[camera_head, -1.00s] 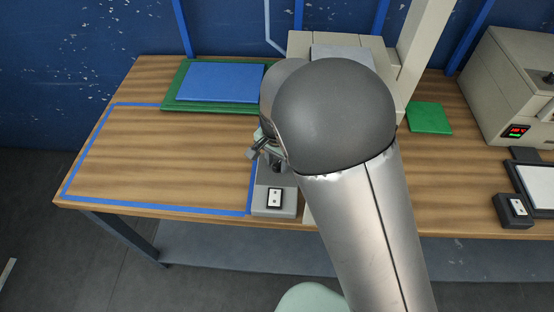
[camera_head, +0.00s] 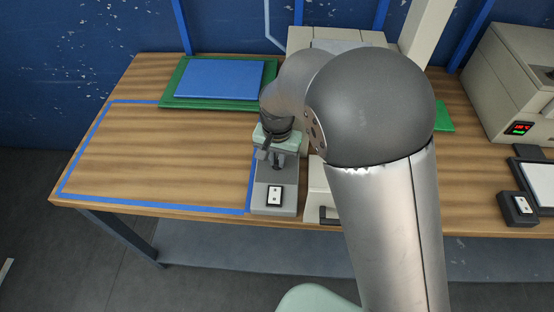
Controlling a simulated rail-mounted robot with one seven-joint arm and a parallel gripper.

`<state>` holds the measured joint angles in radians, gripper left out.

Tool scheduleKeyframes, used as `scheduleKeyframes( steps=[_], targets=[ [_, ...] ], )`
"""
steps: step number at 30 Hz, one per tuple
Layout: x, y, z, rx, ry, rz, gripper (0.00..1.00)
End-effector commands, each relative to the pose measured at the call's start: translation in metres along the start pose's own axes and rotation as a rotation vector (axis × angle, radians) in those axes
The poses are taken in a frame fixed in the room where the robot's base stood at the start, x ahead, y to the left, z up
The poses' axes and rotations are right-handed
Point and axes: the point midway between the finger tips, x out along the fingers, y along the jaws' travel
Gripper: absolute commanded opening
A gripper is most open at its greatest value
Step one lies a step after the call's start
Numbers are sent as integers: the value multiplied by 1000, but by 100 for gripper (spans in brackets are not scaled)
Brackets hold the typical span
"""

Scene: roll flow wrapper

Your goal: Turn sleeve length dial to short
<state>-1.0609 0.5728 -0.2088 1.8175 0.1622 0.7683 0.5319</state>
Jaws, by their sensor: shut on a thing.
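My gripper (camera_head: 268,157) is over the grey control box (camera_head: 274,196) near the table's front edge, pointing down at its back part. Its fingers are shut on a small dark knob (camera_head: 276,163) on top of the box, which I take to be the sleeve length dial. The gripper body and fingers cover much of the knob. Its markings and pointer direction cannot be made out.
A beige machine (camera_head: 314,190) stands right of the box, partly behind my arm. A blue sheet on a green board (camera_head: 170,99) lies at the back left. A blue-taped area (camera_head: 150,207) on the left is bare. A beige unit with a red display (camera_head: 519,128) stands right.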

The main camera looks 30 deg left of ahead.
Motion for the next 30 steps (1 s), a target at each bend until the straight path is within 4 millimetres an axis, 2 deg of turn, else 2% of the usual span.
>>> scheduleKeyframes(
  steps=[18, 30],
  targets=[
    [0, 2, -2, -547, 2, -2, 0],
    [-1, 2, -2, -731, 3, -1, 0]
  ],
)
